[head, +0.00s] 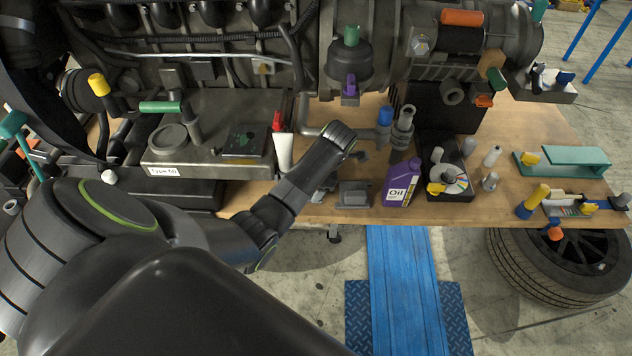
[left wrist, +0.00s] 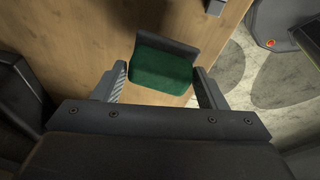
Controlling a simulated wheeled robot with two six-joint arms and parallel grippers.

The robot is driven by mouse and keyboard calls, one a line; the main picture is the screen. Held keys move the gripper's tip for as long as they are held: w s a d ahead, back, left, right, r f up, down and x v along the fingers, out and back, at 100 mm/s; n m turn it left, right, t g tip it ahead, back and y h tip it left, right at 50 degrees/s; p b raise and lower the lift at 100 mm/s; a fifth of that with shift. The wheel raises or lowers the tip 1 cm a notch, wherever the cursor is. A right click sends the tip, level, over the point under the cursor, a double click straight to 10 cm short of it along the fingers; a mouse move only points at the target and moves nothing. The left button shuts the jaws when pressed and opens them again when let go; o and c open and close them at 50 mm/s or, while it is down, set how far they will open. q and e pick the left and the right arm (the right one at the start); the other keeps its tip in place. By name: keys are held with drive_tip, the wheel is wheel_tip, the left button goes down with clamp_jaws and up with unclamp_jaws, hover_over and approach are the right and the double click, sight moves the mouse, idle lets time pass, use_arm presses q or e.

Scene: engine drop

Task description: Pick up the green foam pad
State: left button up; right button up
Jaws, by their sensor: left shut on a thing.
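The green foam pad (left wrist: 162,72) shows in the left wrist view, with a dark grey strip along its far side. My left gripper (left wrist: 159,78) is shut on the pad, with one finger at each side of it. The pad is over the wooden table near its edge; I cannot tell whether it touches the table. In the head view my left arm reaches to the table's front edge, and its wrist hides the pad. My right gripper is in neither view.
A purple oil bottle (head: 401,183) and a dark grey block (head: 354,194) stand right of my left wrist. A white tube (head: 283,153) is to its left. A large engine (head: 230,50) fills the back. A teal stand (head: 565,158) is at the table's right.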

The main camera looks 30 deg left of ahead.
use_arm(q)
drive_tip(key=s+d+b, duration=0.1)
drive_tip(key=s+d, duration=0.2)
drive_tip(key=s, duration=0.2)
drive_tip(key=s+d, duration=0.3)
drive_tip(key=s, duration=0.2)
drive_tip(key=s+d+b, duration=0.1)
drive_tip(key=s+d, duration=0.2)
drive_tip(key=s, duration=0.2)
drive_tip(key=shift+s+d+b, duration=0.15)
drive_tip(key=shift+d+b, duration=0.05)
drive_tip(key=shift+b, duration=0.15)
